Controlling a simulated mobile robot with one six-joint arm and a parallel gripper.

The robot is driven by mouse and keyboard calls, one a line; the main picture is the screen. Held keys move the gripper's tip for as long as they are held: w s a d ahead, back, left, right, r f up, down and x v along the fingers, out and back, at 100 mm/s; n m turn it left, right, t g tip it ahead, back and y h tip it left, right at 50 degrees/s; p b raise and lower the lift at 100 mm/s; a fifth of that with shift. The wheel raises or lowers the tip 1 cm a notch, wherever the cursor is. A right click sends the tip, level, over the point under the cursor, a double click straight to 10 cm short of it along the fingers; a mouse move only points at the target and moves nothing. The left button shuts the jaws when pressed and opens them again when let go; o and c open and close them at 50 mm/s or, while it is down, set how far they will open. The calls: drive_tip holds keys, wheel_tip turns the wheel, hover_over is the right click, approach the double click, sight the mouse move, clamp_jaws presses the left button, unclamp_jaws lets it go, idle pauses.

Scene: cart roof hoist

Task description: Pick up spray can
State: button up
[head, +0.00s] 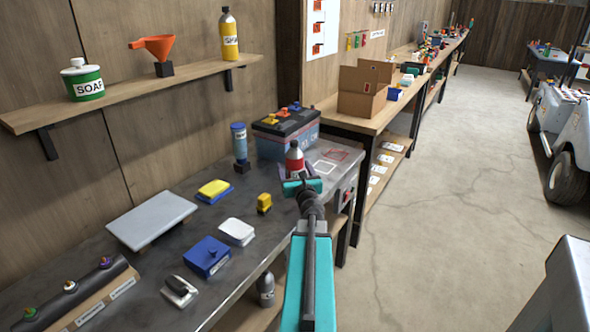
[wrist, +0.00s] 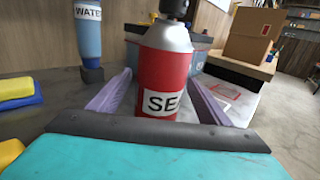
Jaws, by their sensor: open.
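A red can (head: 295,162) with a silver shoulder and dark top stands upright on the dark metal workbench (head: 85,262), in front of a battery. In the wrist view the can (wrist: 163,70) fills the middle, with a white label reading "SE". My gripper (wrist: 162,85) is open, with a purple finger on each side of the can. Whether either finger touches it I cannot tell. In the head view my gripper (head: 298,174) is at the can and hides its lower part.
The battery (head: 285,140) stands just behind the can. A blue bottle labelled "WATE" (head: 239,143) stands to its left. A yellow block (head: 264,203) and a yellow sponge (head: 214,188) lie nearby. Cardboard boxes (head: 360,103) stand on the wooden bench beyond.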

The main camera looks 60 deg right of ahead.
idle(0.3)
drive_tip(key=c, duration=1.4)
drive_tip(key=shift+r, duration=0.1)
